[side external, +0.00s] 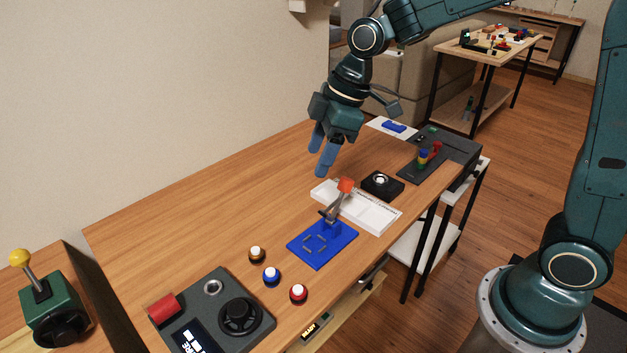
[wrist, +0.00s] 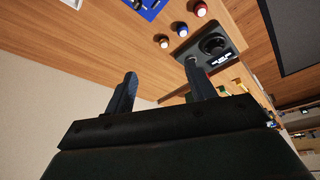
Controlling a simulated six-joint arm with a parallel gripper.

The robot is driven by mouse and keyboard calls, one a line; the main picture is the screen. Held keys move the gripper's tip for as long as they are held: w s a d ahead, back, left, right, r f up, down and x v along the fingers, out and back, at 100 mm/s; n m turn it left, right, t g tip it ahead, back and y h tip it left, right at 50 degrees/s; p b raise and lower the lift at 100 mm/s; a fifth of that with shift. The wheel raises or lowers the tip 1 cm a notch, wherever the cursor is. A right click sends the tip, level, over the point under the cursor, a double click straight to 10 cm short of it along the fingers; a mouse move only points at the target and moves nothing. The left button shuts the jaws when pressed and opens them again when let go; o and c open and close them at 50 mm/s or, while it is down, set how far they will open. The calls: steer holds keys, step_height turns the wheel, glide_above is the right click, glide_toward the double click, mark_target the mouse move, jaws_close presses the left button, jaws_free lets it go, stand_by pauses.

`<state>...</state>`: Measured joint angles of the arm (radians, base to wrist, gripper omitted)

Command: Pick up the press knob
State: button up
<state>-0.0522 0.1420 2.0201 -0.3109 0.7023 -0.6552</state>
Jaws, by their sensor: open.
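My gripper (side external: 318,162) is open and empty, in the air above the back part of the wooden table. Its two fingers also show in the wrist view (wrist: 160,68). Three small round knobs with white tops stand on the table: a brown one (side external: 257,255), a blue one (side external: 271,276) and a red one (side external: 298,293). They also show in the wrist view as brown (wrist: 163,41), blue (wrist: 181,28) and red (wrist: 200,9). A black box with a pale round knob (side external: 381,182) stands farther right. I cannot tell which is the press knob. My gripper touches none of them.
A dark panel (side external: 252,305) with a black dial lies at the front left. A dark panel with coloured levers (side external: 421,167) lies at right. The table's back-left is clear.

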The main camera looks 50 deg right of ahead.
steer(key=w+a+f+n+g, duration=0.1)
steer(key=w+a+f+n, duration=0.1)
steer(key=f, duration=0.3)
steer(key=w+a+f+n+y, duration=0.1)
steer(key=w+a+f+n, duration=0.1)
steer(key=w+f, duration=0.3)
steer(key=shift+w+a+f+n+g, duration=0.2)
steer(key=shift+a+f+n+g, duration=0.15)
steer(key=shift+a+f, duration=0.3)
steer(key=shift+f, duration=0.1)
glide_above(256, 251)
steer(key=d, duration=0.2)
steer(key=shift+s+d+f, duration=0.1)
steer(key=shift+s+f, duration=0.1)
steer(key=shift+f, duration=1.75)
steer(key=shift+s+d+f, duration=0.1)
steer(key=shift+s+f, duration=0.1)
steer(key=shift+f, duration=1.7)
steer(key=shift+x, duration=2.55)
steer(key=shift+a, duration=0.15)
steer(key=shift+c, duration=0.4)
steer(key=shift+w, duration=0.1)
steer(key=c, duration=1)
